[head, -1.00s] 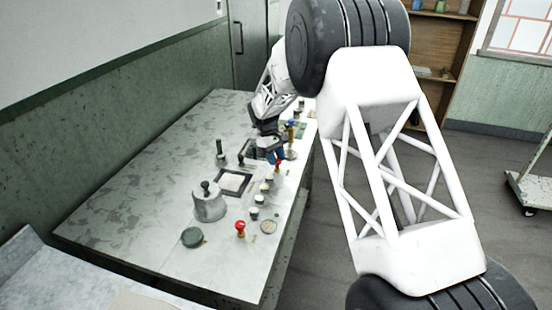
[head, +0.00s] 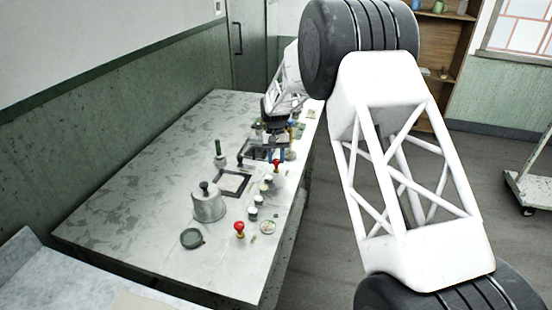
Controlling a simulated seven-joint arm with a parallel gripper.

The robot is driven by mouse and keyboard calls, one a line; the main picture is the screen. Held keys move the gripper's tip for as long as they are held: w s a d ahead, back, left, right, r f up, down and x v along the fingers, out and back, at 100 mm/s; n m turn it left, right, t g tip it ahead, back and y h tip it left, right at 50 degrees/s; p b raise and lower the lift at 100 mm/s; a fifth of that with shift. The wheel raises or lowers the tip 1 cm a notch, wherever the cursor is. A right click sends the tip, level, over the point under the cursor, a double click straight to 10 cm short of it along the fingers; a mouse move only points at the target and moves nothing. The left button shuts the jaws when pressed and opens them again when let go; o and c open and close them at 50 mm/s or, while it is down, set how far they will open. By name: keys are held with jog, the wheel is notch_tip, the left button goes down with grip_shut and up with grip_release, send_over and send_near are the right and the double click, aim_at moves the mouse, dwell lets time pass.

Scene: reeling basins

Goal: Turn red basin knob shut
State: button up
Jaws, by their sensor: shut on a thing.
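A small red knob (head: 277,164) stands on a pale fitting near the right edge of the worktop (head: 135,175), about halfway along. A second red knob (head: 239,229) stands nearer the front, apart from my gripper. How far either knob is turned cannot be told.
Several small pale fittings line the right edge. The worktop's left side is clear. A wall runs along the left.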

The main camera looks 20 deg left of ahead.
dwell(0.3)
jog(key=o, duration=0.9)
jog(key=shift+v, duration=3.95)
